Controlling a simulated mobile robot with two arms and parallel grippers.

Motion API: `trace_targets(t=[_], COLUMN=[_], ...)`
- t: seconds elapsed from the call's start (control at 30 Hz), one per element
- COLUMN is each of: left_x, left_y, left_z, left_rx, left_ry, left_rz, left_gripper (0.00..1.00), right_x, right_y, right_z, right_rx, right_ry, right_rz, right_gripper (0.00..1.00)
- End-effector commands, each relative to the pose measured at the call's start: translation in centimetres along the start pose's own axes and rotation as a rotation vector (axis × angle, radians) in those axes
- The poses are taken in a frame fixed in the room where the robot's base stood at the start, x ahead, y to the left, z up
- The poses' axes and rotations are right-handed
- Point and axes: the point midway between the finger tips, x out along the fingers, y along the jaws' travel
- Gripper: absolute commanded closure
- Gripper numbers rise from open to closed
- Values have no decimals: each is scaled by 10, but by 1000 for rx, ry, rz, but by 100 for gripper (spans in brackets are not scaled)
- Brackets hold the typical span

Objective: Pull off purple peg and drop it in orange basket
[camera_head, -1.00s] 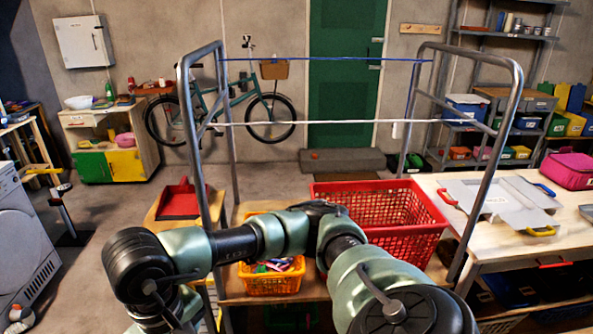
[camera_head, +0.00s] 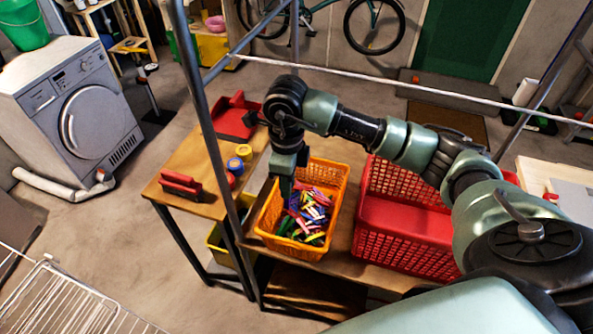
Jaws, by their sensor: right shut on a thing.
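The orange basket (camera_head: 262,224) stands on the wooden bench and holds a heap of pegs (camera_head: 309,215) in several colours, some purple. My right gripper (camera_head: 287,190) points down at the basket's left inner side, close above the pegs. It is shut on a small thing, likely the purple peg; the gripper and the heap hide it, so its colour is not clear. My left gripper is out of view.
A red basket (camera_head: 400,222) stands right of the orange one. A red dustpan (camera_head: 238,118), a red brush (camera_head: 180,186) and small tins share the bench's left part. A metal rack post (camera_head: 212,135) rises beside the orange basket, and a white line (camera_head: 400,83) crosses behind.

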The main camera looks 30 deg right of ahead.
Motion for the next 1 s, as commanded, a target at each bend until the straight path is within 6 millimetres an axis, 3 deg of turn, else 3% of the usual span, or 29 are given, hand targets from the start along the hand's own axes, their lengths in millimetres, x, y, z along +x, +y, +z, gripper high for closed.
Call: trace_targets(t=[0.1, 0.2, 0.33, 0.67, 1.0], left_x=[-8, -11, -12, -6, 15], left_y=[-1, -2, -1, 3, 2], left_z=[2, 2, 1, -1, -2], left_rx=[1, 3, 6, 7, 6], left_ry=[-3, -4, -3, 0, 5], left_rz=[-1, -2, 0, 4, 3], left_gripper=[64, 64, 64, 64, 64], right_x=[7, 14, 19, 31, 63], right_y=[-18, -29, -38, -41, -41], right_z=[-3, -6, -9, -10, -11], right_rx=[371, 607, 799, 881, 879], right_ry=[10, 14, 19, 20, 20], right_rz=[-1, -6, -12, -15, -14], right_gripper=[100, 100, 100, 100, 100])
